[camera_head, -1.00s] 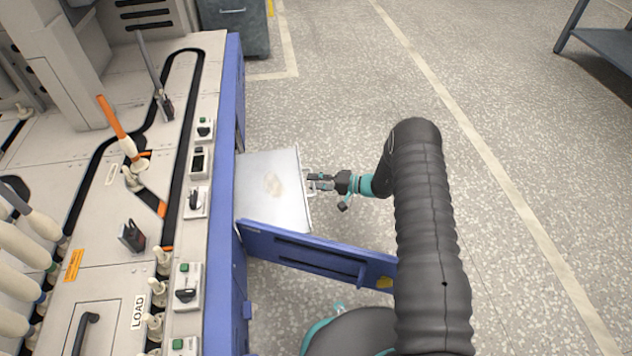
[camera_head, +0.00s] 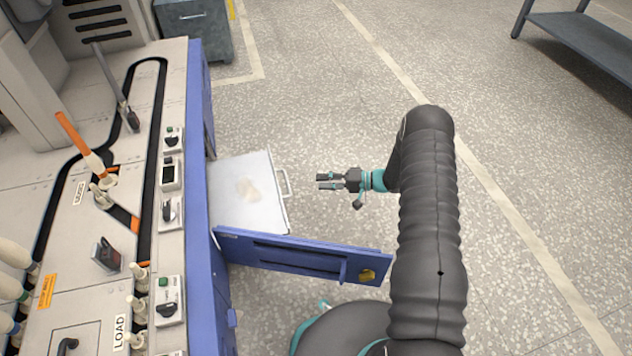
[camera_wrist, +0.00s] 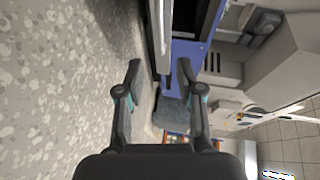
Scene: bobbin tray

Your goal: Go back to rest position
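My gripper (camera_head: 325,181) is open and empty in the head view, to the right of the pulled-out metal tray. A gap of floor shows between its fingertips and the tray's handle (camera_head: 284,184). The tray (camera_head: 225,205) sticks out of the blue machine cabinet, with a pale patch of something on its surface. In the wrist view my gripper's two fingers (camera_wrist: 158,75) stand wide apart with nothing between them, and the pale edge of the tray (camera_wrist: 160,35) shows beyond.
A blue door (camera_head: 300,257) of the cabinet stands open below my gripper, reaching close to my arm. The machine top (camera_head: 95,230) with bobbins and switches is at the left. A grey cabinet (camera_head: 195,30) and a grey table (camera_head: 585,40) stand farther back. Open floor lies right.

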